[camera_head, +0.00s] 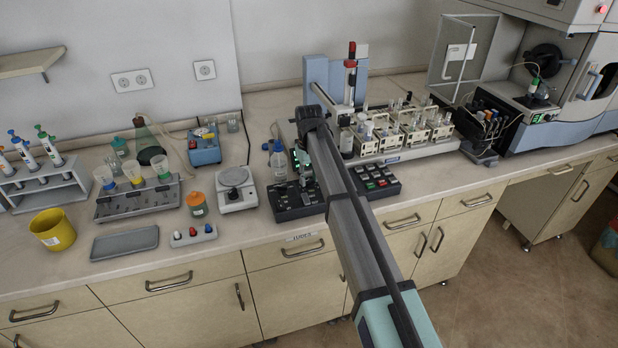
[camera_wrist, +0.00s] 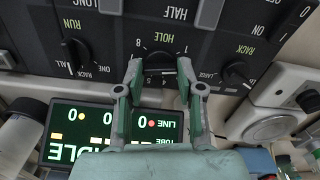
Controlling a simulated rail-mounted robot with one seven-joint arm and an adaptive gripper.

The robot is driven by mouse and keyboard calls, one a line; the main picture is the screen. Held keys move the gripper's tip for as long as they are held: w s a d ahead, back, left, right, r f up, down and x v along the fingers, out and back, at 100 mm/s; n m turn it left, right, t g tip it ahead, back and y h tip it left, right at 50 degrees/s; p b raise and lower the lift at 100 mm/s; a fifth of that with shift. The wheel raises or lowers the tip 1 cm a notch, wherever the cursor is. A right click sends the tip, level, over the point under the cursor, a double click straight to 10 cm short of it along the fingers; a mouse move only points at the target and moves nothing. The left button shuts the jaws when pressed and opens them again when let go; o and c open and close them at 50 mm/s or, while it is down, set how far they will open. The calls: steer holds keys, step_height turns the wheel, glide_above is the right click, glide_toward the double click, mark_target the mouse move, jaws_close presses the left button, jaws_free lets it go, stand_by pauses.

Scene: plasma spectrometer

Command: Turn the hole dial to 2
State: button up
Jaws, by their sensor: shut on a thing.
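The black control panel appears upside down in the wrist view, with the black hole dial (camera_wrist: 158,62) under its HOLE label near the centre. Numbers ring the dial, with 1 and 8 readable; its pointer setting is too small to tell. My gripper (camera_wrist: 160,68) has one finger on each side of the dial and is shut on it. In the head view my gripper is over the black control box (camera_head: 296,203) on the bench; my arm hides much of it and the dial.
In the head view, a white balance (camera_head: 237,190) stands left of the box and a rack of vials (camera_head: 400,135) stands behind right.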

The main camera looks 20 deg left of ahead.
mark_target(309, 180)
steer(key=shift+f+m, duration=0.1)
steer(key=shift+m, duration=0.9)
steer(key=o, duration=1.2)
steer(key=shift+c, duration=0.2)
steer(key=shift+r, duration=0.2)
step_height(309, 180, up, 12)
steer(key=shift+f, duration=0.15)
